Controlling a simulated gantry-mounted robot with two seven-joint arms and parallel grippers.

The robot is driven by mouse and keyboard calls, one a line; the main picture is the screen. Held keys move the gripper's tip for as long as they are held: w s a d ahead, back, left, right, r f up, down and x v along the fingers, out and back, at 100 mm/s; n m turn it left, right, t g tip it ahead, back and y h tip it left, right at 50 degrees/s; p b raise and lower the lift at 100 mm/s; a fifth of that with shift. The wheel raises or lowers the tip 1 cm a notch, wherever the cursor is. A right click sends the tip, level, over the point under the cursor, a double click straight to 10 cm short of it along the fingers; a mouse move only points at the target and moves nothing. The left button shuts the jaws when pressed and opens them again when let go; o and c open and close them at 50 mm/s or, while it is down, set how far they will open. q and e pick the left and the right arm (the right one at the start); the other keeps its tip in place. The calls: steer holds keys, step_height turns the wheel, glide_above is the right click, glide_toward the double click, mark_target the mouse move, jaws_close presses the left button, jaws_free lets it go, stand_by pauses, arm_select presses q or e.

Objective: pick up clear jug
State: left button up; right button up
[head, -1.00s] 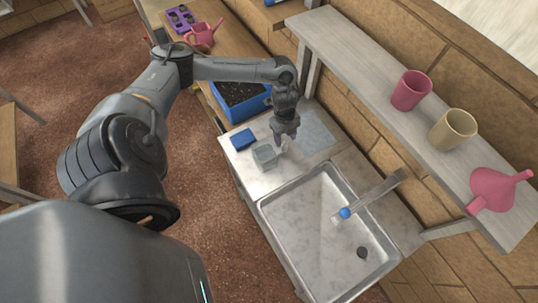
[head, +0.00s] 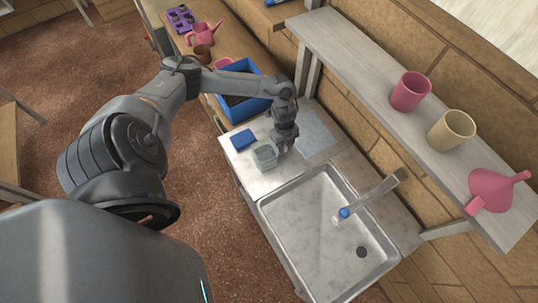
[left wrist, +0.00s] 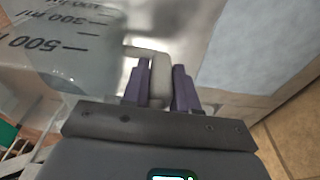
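The clear jug (head: 265,157) stands on the light counter left of the sink. It is see-through, and in the left wrist view (left wrist: 70,45) its side shows dark volume marks. Its pale handle (left wrist: 160,75) points toward my left gripper. My left gripper (head: 283,150) is low over the counter, just right of the jug. My right gripper is not in view.
A blue sponge-like block (head: 243,139) lies left of the jug. The sink (head: 325,235) with its tap (head: 370,195) is nearer me. A blue bin (head: 240,97) stands behind. A shelf (head: 360,72) with cups and a pink funnel (head: 497,188) runs along the wall.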

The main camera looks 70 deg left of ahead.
arm_select(q)
jaws_close()
steer(key=shift+r, duration=0.15)
